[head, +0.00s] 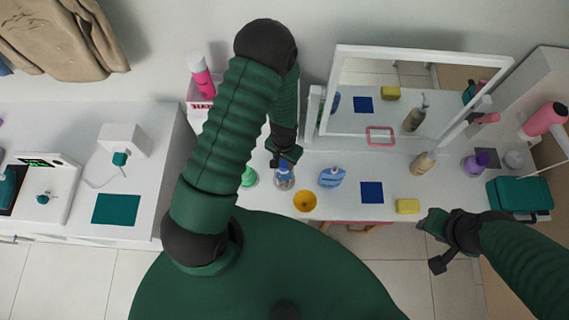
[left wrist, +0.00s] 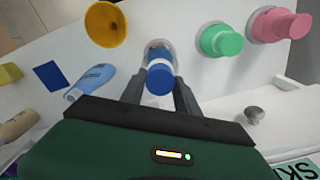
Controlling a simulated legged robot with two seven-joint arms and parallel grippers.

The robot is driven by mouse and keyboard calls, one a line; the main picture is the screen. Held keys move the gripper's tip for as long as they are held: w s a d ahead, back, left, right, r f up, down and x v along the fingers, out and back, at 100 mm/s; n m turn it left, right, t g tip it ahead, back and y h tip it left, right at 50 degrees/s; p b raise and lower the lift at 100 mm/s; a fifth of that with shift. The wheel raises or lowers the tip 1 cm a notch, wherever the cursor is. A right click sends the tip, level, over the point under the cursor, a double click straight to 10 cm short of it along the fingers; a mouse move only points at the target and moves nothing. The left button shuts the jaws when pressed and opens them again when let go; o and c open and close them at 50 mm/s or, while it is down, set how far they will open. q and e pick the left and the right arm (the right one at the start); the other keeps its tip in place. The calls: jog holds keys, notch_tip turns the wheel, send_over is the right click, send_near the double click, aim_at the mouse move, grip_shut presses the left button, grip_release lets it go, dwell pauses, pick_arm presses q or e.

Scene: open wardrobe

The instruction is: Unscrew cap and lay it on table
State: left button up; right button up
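A clear bottle (head: 284,182) with a blue cap stands upright near the front edge of the white table (head: 330,208). My left gripper (head: 286,160) is over it, pointing down. In the left wrist view, the blue cap (left wrist: 160,80) is on the bottle, between the two dark fingers of my left gripper (left wrist: 160,90). The fingers are very close to the cap's sides; whether they press on it cannot be told. My right gripper (head: 433,243) is open and empty, in front of the table at the right.
A blue square (head: 372,192) and a yellow sponge (head: 407,206) lie further right. A framed mirror (head: 385,127) stands behind.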

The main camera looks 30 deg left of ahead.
pick_arm(q)
grip_shut()
jog(key=n, duration=0.7)
jog(key=shift+r+n, duration=0.1)
jog(key=shift+n, duration=0.3)
jog(key=n+p, duration=0.1)
jog(key=n, duration=0.8)
jog(key=shift+n, duration=0.3)
jog(key=o, duration=0.7)
grip_release()
jog(key=shift+o, duration=0.2)
jog(key=shift+c, duration=0.3)
